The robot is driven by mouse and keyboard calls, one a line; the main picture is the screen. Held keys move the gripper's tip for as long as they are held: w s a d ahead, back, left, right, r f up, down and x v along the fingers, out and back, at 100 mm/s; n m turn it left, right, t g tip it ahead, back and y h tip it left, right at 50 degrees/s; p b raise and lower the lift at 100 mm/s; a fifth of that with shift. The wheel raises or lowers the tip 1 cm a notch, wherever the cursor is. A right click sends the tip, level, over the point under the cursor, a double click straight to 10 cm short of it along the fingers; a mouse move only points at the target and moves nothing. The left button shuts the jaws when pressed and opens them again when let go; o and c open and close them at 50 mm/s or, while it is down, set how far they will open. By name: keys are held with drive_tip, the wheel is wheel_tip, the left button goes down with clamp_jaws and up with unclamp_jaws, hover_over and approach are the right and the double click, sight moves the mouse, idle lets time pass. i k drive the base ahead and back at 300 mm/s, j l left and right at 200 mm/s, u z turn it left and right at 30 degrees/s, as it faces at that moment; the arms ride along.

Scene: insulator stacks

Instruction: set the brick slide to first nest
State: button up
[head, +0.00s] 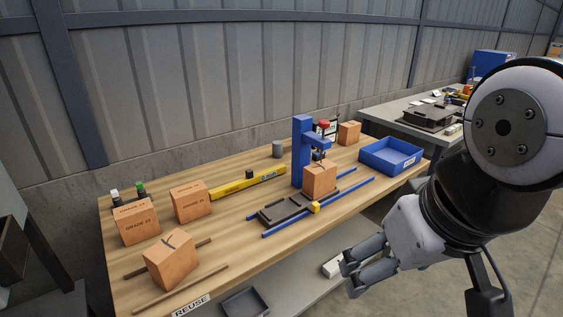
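The brick slide (283,212) is a dark plate with recesses, lying across two blue rails (340,209) on the wooden bench. An orange-brown brick (319,178) sits at its far right end, under the head of a blue upright stand (301,152). A small yellow block (314,208) is at the slide's near right edge. The recesses left of the brick look empty; which one is the first nest I cannot tell. My gripper (346,277) is open and empty, its fingers apart, in front of the bench's near edge and clear of the slide.
Bricks marked GRADE (137,222) (190,201) stand at left; a tilted brick (171,260) rests near wooden strips (180,289) by a REUSE label. A yellow level (248,181), a blue tray (391,155) and another brick (349,132) are behind. A grey shelf (310,282) lies below.

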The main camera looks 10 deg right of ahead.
sight(280, 210)
drive_tip(key=i+j+z, duration=0.2)
drive_tip(key=i, duration=0.2)
drive_tip(key=i+j+z, duration=0.2)
drive_tip(key=i, duration=0.2)
